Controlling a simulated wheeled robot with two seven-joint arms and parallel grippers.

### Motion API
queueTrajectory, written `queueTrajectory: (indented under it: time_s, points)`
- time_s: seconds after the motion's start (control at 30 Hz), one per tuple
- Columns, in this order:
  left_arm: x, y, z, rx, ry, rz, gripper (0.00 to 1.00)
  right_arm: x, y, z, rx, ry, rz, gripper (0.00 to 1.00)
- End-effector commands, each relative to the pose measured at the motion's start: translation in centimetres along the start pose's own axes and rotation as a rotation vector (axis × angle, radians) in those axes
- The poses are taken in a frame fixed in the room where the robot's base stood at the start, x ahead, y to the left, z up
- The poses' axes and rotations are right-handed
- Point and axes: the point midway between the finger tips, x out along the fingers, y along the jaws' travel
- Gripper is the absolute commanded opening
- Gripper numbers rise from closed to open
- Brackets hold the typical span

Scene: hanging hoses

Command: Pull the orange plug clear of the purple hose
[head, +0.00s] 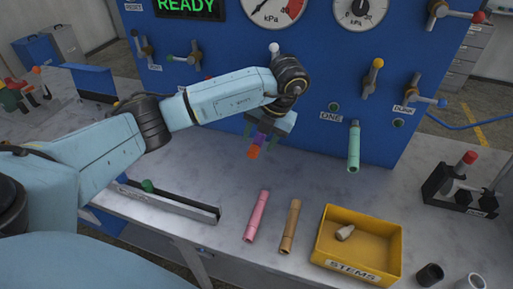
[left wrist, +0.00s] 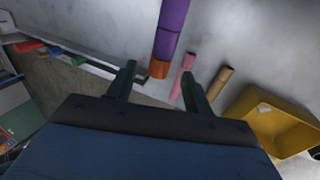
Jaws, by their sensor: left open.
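The purple hose (left wrist: 170,30) hangs down in front of the blue panel, with the orange plug (left wrist: 159,69) at its lower end. In the head view the orange plug (head: 253,152) shows just below my left gripper (head: 266,134), and only a little of the purple hose (head: 260,138) shows between the fingers. In the left wrist view my left gripper (left wrist: 158,80) is open, and the plug appears between its fingertips and beyond them. I cannot tell whether a finger touches the hose or plug. My right gripper is not in view.
A green hose (head: 353,147) hangs to the right. A pink tube (head: 257,216) and a tan tube (head: 290,226) lie on the grey bench. A yellow STEMS bin (head: 357,268) holds a pale stem (head: 345,232). A grey channel (head: 170,203) lies at left. Valve handles stick out of the panel.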

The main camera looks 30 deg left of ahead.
Motion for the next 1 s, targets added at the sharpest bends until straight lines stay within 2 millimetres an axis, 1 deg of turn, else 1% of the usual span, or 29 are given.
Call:
queueTrajectory:
  time_s: [0.03,0.2,0.37,0.6,0.9,0.97,1.0]
  points:
    - [1.1,-0.1,-0.1,0.000,0.004,0.000,0.51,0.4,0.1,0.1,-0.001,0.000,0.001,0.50]
    - [2.5,0.0,0.0,0.001,0.001,0.000,0.51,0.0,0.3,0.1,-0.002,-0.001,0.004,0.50]
    - [3.2,0.0,0.0,0.001,-0.001,0.000,0.51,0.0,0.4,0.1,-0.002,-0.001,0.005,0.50]
    - [3.2,0.0,0.0,0.001,-0.001,-0.001,0.51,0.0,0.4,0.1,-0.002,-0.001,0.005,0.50]
    - [3.2,0.0,0.0,0.001,-0.001,-0.001,0.12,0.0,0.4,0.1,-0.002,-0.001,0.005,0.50]
    - [3.2,0.0,0.0,0.001,-0.001,-0.001,0.04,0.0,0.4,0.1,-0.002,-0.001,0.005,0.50]
    - [3.2,0.0,0.0,0.001,-0.001,-0.001,0.03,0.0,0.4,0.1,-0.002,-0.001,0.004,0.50]
